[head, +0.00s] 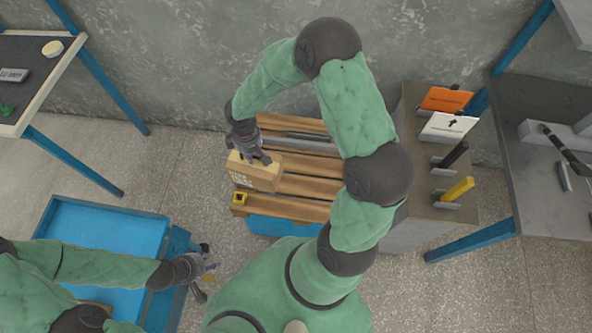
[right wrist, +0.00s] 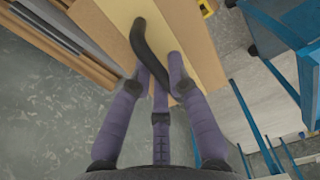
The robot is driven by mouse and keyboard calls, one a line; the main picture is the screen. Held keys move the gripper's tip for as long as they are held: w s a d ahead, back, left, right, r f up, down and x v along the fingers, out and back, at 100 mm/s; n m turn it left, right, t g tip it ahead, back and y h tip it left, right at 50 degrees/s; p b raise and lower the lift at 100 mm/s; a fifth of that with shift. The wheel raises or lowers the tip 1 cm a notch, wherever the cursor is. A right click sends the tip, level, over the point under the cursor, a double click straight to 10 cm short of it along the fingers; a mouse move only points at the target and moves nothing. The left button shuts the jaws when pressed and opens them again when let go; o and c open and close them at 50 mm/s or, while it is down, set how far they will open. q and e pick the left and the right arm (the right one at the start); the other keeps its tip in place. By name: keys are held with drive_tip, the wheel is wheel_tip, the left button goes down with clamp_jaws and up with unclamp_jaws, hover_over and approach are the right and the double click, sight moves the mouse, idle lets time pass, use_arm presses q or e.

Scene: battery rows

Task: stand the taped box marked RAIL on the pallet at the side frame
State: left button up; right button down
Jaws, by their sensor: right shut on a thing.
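A tan box (head: 262,177) with pale markings on its side is at the left end of the wooden pallet (head: 306,187). The lettering is too small to read. My right gripper (head: 252,157) is over the box from above. In the right wrist view, its fingers (right wrist: 160,80) close at a dark curved handle on the box's top (right wrist: 185,22), which has a paler strip like tape. I cannot tell whether the box touches the pallet. My left gripper (head: 207,279) looks open, beside the blue cart at the lower left. I cannot pick out the side frame for certain.
Grey bars (head: 300,143) lie along the pallet's back. A small yellow thing (head: 240,198) sits at its front left corner. A grey cabinet (head: 425,215) with upright orange, white, black and yellow items stands at right. A blue cart (head: 105,232) stands lower left.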

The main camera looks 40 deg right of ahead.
drive_tip(key=shift+s+d+f+n, duration=0.2)
drive_tip(key=shift+d+f+n, duration=0.35)
drive_tip(key=shift+n, duration=0.35)
drive_tip(key=shift+w+d+f, duration=0.15)
drive_tip(key=shift+f, duration=0.05)
drive_tip(key=w+d+f+b, duration=0.5)
drive_tip(key=w+d+f, duration=0.4)
drive_tip(key=f, duration=0.3)
drive_tip(key=shift+w+f, duration=0.3)
drive_tip(key=shift+w, duration=0.15)
drive_tip(key=shift+f, duration=0.1)
